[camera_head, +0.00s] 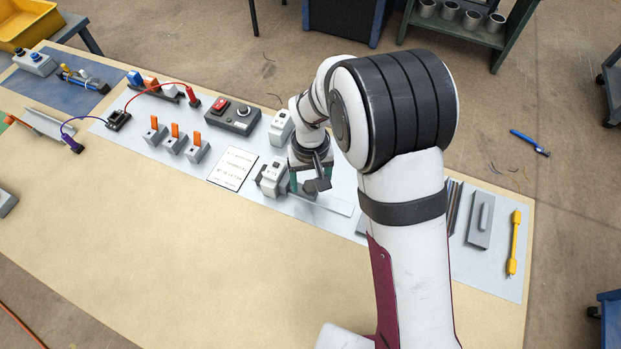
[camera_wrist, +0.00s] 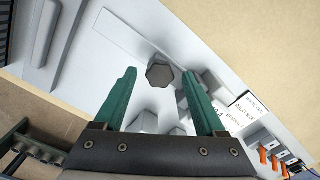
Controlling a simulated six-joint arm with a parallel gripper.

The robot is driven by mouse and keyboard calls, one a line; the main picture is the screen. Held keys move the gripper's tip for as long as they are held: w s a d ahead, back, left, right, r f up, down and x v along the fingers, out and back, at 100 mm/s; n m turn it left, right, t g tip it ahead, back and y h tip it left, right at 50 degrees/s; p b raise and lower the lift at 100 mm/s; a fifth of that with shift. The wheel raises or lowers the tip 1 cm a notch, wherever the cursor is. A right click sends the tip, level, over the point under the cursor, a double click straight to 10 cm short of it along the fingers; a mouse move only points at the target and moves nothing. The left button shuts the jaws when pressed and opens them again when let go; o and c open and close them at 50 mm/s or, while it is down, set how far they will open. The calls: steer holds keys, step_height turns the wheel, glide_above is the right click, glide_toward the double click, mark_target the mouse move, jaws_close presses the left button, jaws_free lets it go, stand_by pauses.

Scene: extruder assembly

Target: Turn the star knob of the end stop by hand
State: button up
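A dark grey faceted knob (camera_wrist: 160,75), apparently the star knob, shows in the wrist view between my two green fingertips. A gap is visible on each side of it. My gripper (camera_wrist: 159,86) is open and points down at the bench; it also shows in the head view (camera_head: 306,188). There the knob is hidden behind my gripper. A light grey block device (camera_head: 271,178) stands just left of my gripper. I cannot tell whether the fingertips are level with the knob or above it.
A flat pale strip (camera_head: 333,205) lies right of my gripper. A printed sheet (camera_head: 232,168), orange-levered switches (camera_head: 174,139) and a box with a red switch (camera_head: 233,116) stand to the left. The front of the tan bench (camera_head: 190,240) is clear.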

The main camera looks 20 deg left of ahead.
steer(key=shift+r, duration=3)
step_height(320, 180, up, 15)
steer(key=s+d+r+m+y, duration=0.1)
steer(key=s+d+m, duration=0.25)
steer(key=d, duration=0.45)
steer(key=s+d+r+m, duration=0.1)
steer(key=s+d+m, duration=0.25)
steer(key=d, duration=0.45)
steer(key=s+d+f+m, duration=0.2)
steer(key=s, duration=0.4)
steer(key=s+d+f+m, duration=0.3)
steer(key=s, duration=0.2)
steer(key=shift+s+d+f+y, duration=0.25)
steer(key=shift+s+d+y, duration=0.1)
steer(key=shift+y, duration=0.05)
